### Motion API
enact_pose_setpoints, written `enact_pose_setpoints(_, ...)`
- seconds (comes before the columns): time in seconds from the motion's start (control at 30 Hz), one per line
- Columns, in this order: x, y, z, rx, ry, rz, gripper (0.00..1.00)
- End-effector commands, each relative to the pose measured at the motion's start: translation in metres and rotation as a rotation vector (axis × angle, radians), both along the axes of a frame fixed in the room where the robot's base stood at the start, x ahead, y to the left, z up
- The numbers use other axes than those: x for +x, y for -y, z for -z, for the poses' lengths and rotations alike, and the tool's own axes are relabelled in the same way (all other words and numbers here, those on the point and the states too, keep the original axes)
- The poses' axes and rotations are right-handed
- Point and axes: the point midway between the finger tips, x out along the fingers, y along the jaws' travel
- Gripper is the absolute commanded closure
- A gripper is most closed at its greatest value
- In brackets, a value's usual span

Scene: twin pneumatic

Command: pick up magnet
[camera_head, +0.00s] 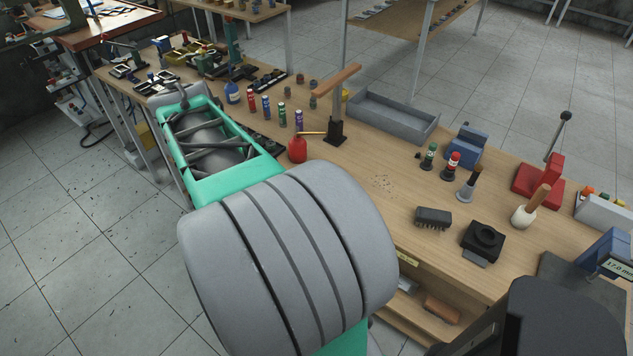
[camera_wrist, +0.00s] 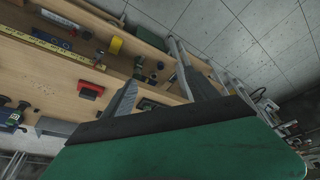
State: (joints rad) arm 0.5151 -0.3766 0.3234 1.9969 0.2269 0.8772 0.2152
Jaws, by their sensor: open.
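I cannot pick out a magnet for certain in either view. My gripper (camera_wrist: 154,66) shows in the wrist view, with its two grey fingers spread apart and nothing between them. A wooden workbench with shelves and small items lies beyond the fingers, apart from them. A red block (camera_wrist: 90,90) and a yellow cylinder (camera_wrist: 115,45) lie left of the fingers. In the head view my large arm links cover the middle of the picture, and my gripper cannot be made out there.
The workbench (camera_head: 385,170) carries a grey tray (camera_head: 392,118), a red oil can (camera_head: 297,149), a black brush-like block (camera_head: 433,217), a black square fixture (camera_head: 482,241) and a red lever tool (camera_head: 538,178). Several coloured bottles stand near its far left. Bare bench top shows around the middle.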

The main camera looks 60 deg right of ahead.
Motion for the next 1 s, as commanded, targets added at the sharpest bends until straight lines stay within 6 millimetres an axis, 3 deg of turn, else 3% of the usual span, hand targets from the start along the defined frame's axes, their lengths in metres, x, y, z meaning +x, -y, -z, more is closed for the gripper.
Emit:
enact_pose_setpoints(0.03, -0.019, 0.058, 0.028, -0.004, -0.001, 0.197, 0.27)
enact_pose_setpoints(0.1, -0.051, 0.123, 0.043, -0.017, 0.006, 0.434, 0.21)
enact_pose_setpoints(0.2, -0.097, 0.184, 0.059, -0.037, 0.017, 0.677, 0.13)
enact_pose_setpoints(0.27, -0.116, 0.203, 0.063, -0.046, 0.020, 0.762, 0.08)
enact_pose_setpoints(0.4, -0.130, 0.220, 0.075, -0.050, 0.022, 0.819, 0.02)
enact_pose_setpoints(0.8, -0.134, 0.244, 0.130, -0.051, 0.023, 0.816, 0.02)
enact_pose_setpoints(1.0, -0.133, 0.246, 0.133, -0.052, 0.026, 0.814, 0.02)
